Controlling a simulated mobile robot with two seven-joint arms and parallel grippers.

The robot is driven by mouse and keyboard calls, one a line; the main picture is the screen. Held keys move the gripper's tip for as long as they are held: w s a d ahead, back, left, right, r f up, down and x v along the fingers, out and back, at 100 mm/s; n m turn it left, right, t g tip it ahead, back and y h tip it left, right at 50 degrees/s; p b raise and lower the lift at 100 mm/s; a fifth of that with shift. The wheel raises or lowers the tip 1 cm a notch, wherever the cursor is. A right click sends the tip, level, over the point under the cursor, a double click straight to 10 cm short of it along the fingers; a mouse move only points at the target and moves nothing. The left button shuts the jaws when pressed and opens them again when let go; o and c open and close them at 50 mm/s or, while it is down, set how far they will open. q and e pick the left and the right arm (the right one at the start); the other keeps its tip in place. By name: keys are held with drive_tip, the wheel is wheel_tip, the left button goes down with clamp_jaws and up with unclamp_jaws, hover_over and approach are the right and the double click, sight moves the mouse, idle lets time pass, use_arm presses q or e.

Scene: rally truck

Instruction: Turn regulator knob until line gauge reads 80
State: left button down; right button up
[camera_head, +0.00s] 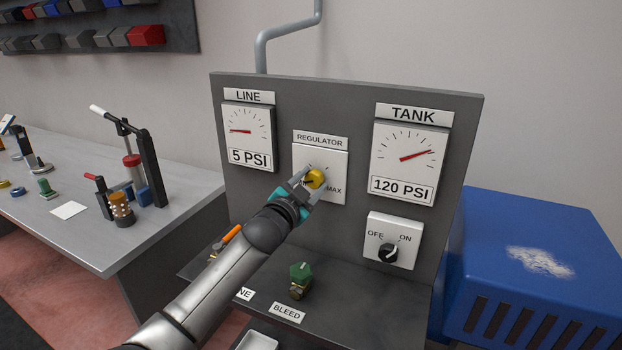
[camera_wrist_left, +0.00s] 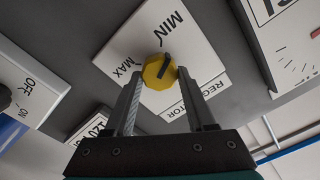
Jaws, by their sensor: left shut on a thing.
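The yellow regulator knob (camera_head: 315,178) sits on a white plate (camera_head: 334,161) marked REGULATOR and MAX on the grey panel. My left gripper (camera_head: 307,181) is shut on it; in the left wrist view its two fingers (camera_wrist_left: 159,88) stand on either side of the yellow knob (camera_wrist_left: 158,71). The knob's dark pointer aims near MIN in that view. The line gauge (camera_head: 247,132) reads 5 PSI, its red needle pointing left. The tank gauge (camera_head: 404,156) reads 120 PSI. My right gripper is not in view.
An OFF/ON switch (camera_head: 388,251) with a black knob is at the panel's lower right. A green bleed knob (camera_head: 300,271) and an orange-handled valve (camera_head: 230,236) stand below on the ledge. A blue box (camera_head: 540,270) is at the right, a workbench (camera_head: 110,237) with tools at the left.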

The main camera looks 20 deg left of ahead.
use_arm(q)
drive_tip(key=m+p, duration=0.1)
drive_tip(key=m, duration=0.7)
drive_tip(key=shift+d+f+m+p, duration=0.1)
drive_tip(key=shift+f+m+p, duration=0.05)
drive_tip(key=shift+m+p, duration=0.15)
drive_tip(key=m, duration=0.4)
drive_tip(key=shift+f, duration=0.1)
drive_tip(key=m, duration=0.4)
drive_tip(key=shift+p, duration=0.4)
drive_tip(key=m, duration=0.3)
drive_tip(key=shift+f+m, duration=0.1)
drive_tip(key=shift+m, duration=0.2)
drive_tip(key=m+p, duration=0.1)
drive_tip(key=m, duration=0.2)
drive_tip(key=shift+m, duration=0.3)
drive_tip(key=m, duration=0.1)
drive_tip(key=m+p, duration=0.1)
drive_tip(key=m, duration=0.1)
drive_tip(key=shift+a+m, duration=0.2)
drive_tip(key=shift+m, duration=0.1)
drive_tip(key=shift+a+m+p, duration=0.1)
drive_tip(key=shift+m+p, duration=0.45)
drive_tip(key=shift+m, duration=1.55)
